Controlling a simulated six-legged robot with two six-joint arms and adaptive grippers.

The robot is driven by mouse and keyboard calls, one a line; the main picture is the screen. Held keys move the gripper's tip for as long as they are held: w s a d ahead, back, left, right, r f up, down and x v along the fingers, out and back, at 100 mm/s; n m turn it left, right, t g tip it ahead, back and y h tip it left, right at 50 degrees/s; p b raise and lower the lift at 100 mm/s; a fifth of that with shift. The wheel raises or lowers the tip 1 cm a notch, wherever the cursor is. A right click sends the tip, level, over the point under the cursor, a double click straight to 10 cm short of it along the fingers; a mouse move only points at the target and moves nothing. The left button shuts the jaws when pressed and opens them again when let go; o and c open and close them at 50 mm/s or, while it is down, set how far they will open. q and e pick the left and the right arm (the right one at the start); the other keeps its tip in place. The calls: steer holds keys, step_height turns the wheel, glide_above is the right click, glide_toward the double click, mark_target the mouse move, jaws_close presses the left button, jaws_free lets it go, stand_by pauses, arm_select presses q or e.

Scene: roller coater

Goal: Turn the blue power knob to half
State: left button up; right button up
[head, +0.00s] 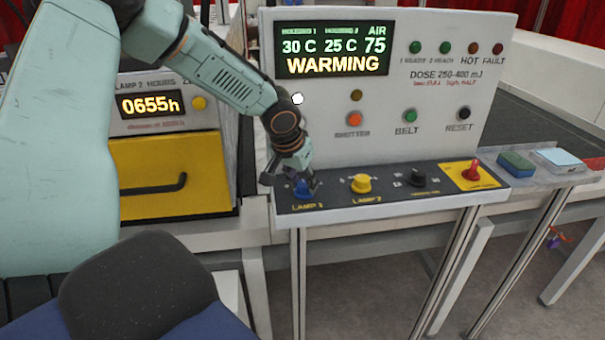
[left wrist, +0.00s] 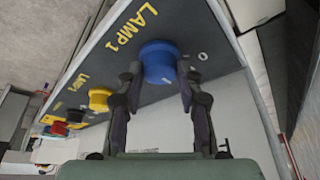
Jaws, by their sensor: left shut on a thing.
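The blue power knob (head: 302,188) sits on the dark strip at the left end of the control panel, above the label LAMP 1. It also shows in the left wrist view (left wrist: 158,62), round and blue. My left gripper (head: 301,181) is at the knob from above, its two fingers on either side of it. In the left wrist view my left gripper (left wrist: 160,85) is shut on the blue knob. The fingers partly hide the knob in the head view. I cannot read the knob's pointer. My right gripper is not in view.
A yellow LAMP 2 knob (head: 361,184), a black knob (head: 416,177) and a red switch (head: 471,171) stand to the right on the strip. The display (head: 335,50) reads WARMING. A yellow drawer (head: 170,175) is at left, and a blue-green block (head: 515,162) at right.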

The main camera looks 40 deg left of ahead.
arm_select(q)
steer(key=shift+w+a+r+m+p, duration=0.1)
steer(key=shift+r+m+p, duration=0.05)
steer(key=shift+m+p, duration=0.15)
stand_by(0.4)
steer(key=o, duration=1.2)
steer(key=shift+w+f, duration=0.1)
steer(key=shift+f, duration=0.1)
steer(key=shift+r, duration=0.1)
steer(key=v, duration=0.7)
steer(key=shift+r, duration=0.2)
